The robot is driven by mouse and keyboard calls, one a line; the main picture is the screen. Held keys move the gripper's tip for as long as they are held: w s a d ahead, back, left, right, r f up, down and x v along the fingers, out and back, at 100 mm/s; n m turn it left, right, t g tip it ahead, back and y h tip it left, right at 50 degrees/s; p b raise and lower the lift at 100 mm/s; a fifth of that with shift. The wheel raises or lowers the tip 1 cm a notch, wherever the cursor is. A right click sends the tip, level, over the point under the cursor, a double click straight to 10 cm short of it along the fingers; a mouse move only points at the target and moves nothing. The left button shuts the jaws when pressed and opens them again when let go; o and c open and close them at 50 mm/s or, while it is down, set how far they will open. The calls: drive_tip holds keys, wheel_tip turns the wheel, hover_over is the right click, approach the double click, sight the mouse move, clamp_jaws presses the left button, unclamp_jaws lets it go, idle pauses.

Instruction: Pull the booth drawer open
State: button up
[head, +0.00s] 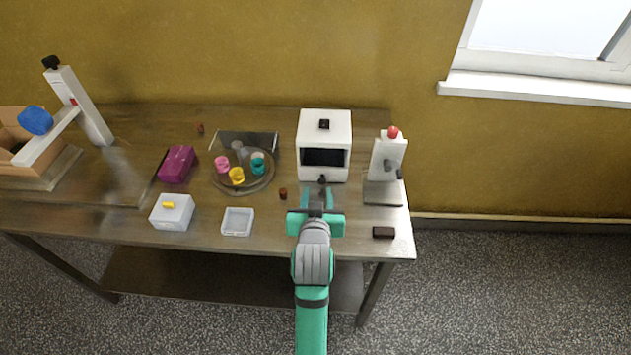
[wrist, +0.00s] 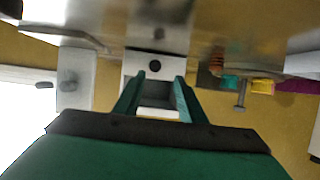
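The white booth (head: 325,132) stands at the back right of the table, with a dark opening in its front. A small dark knob (head: 322,179) sits low on its front, where the drawer is; I see no gap showing the drawer pulled out. My gripper (head: 317,192) is in front of the booth, just short of the knob. In the wrist view, which looks upside down, the knob (wrist: 155,65) shows on the white front (wrist: 170,60), beyond the gap between my open fingers (wrist: 157,82). The fingers look empty and apart from the knob.
A white stand with a red ball (head: 393,132) is close on the right, with a dark block (head: 383,232) in front. Left are a small brown piece (head: 283,193), a round tray (head: 217,185) with coloured cups, and a shallow white dish (head: 237,223).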

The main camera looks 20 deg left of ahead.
sight(322, 182)
drive_tip(key=w, duration=0.1)
drive_tip(key=w+f, duration=0.1)
drive_tip(key=w, duration=0.1)
drive_tip(key=w+f, duration=0.1)
drive_tip(key=shift+w+d, duration=0.25)
drive_tip(key=shift+w, duration=0.15)
drive_tip(key=shift+w+a+f, duration=0.15)
drive_tip(key=shift+w+f, duration=0.05)
drive_tip(key=shift+w, duration=0.1)
drive_tip(key=shift+w+a+f, duration=0.1)
drive_tip(key=shift+w+a, duration=0.05)
drive_tip(key=shift+a, duration=0.35)
drive_tip(key=shift+c, duration=0.6)
clamp_jaws()
